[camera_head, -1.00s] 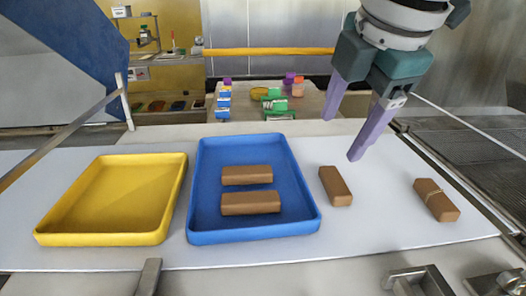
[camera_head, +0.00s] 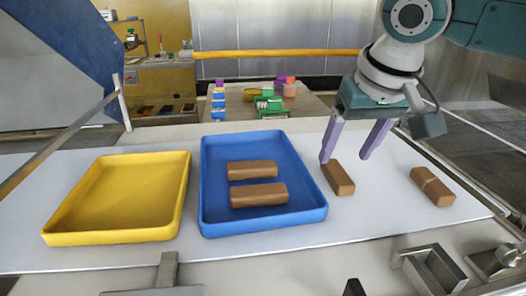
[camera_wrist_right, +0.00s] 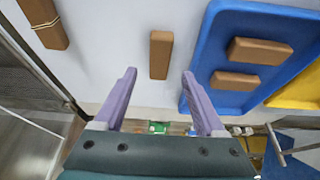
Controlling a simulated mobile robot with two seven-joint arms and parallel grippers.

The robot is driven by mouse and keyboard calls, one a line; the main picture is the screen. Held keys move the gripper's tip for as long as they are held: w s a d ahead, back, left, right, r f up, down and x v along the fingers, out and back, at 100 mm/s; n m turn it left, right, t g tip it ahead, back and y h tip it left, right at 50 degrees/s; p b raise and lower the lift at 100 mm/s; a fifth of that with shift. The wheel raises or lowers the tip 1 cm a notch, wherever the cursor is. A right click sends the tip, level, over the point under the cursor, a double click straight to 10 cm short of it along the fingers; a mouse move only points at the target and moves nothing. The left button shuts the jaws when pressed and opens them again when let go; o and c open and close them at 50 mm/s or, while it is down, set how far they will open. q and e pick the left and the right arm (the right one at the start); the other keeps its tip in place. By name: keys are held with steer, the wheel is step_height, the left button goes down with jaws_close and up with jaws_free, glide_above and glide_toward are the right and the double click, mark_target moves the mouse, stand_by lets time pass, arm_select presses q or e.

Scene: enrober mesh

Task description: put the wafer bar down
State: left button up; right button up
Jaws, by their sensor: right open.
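Several brown wafer bars are in view. One plain bar (camera_head: 338,178) lies on the white work surface, right of the blue tray. Another bar (camera_head: 432,187), with a thin line across it, lies farther right. Two more bars, a rear one (camera_head: 252,170) and a front one (camera_head: 259,194), lie in the blue tray (camera_head: 265,224). My right gripper (camera_head: 345,159) is open and empty, its purple fingers near the far end of the plain bar. In the right wrist view this bar (camera_wrist_right: 160,55) lies ahead of and between the spread fingers. My left gripper is out of view.
An empty yellow tray (camera_head: 110,237) sits left of the blue tray. The white surface (camera_head: 380,215) is clear between the two loose bars. Metal brackets (camera_head: 428,268) stand along the front edge. A back table holds small coloured items.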

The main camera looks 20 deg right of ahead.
mark_target(338, 171)
steer(key=x, duration=0.5)
steer(key=shift+s+b, duration=0.1)
steer(key=shift+b, duration=0.25)
steer(key=c, duration=1.1)
